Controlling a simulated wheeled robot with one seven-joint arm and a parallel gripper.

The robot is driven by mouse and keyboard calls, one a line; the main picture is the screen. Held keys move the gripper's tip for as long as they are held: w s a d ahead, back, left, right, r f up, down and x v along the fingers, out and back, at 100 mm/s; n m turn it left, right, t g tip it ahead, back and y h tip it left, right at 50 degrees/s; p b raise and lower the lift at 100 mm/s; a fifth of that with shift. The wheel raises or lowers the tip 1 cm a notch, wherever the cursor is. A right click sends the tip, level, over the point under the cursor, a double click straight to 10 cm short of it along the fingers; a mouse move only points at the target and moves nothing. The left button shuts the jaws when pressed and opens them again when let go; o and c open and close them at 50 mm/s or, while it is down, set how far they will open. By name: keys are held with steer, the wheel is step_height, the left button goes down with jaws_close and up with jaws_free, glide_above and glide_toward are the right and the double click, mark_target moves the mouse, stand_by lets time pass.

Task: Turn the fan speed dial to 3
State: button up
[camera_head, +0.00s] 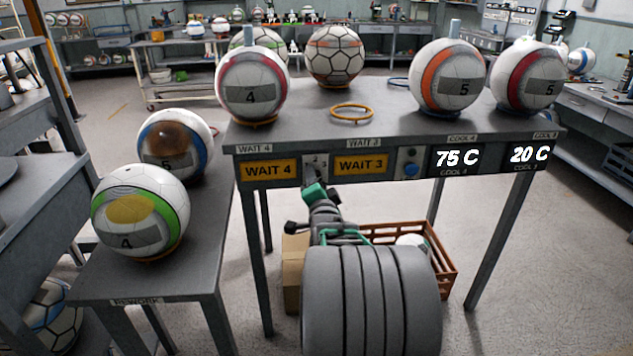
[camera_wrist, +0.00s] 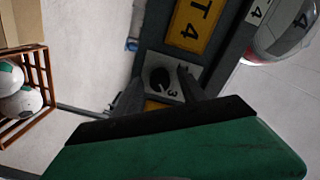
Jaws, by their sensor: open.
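The fan speed dial is a small dark knob on a light plate on the table's front edge, between the WAIT 4 and WAIT 3 signs. In the head view the plate (camera_head: 316,161) is partly covered by my gripper (camera_head: 318,184). In the wrist view the dark knob (camera_wrist: 159,78) shows clearly, with a digit 3 beside it on the plate. My gripper (camera_wrist: 162,85) is open, its dark fingers appearing on either side of the knob. I cannot tell whether they touch it, nor which number the knob points to.
The grey table (camera_head: 375,120) carries several balls and a yellow ring (camera_head: 351,112). A blue button (camera_head: 411,169) sits right of the WAIT 3 sign (camera_head: 361,165). Displays read 75 C (camera_head: 457,159) and 20 C (camera_head: 529,154). A brown crate (camera_head: 440,262) stands below. A rework bench (camera_head: 205,225) stands left.

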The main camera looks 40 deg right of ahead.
steer(key=p+v, duration=0.1)
steer(key=v, duration=0.6)
steer(key=shift+s+a, duration=0.25)
steer(key=shift+s, duration=0.05)
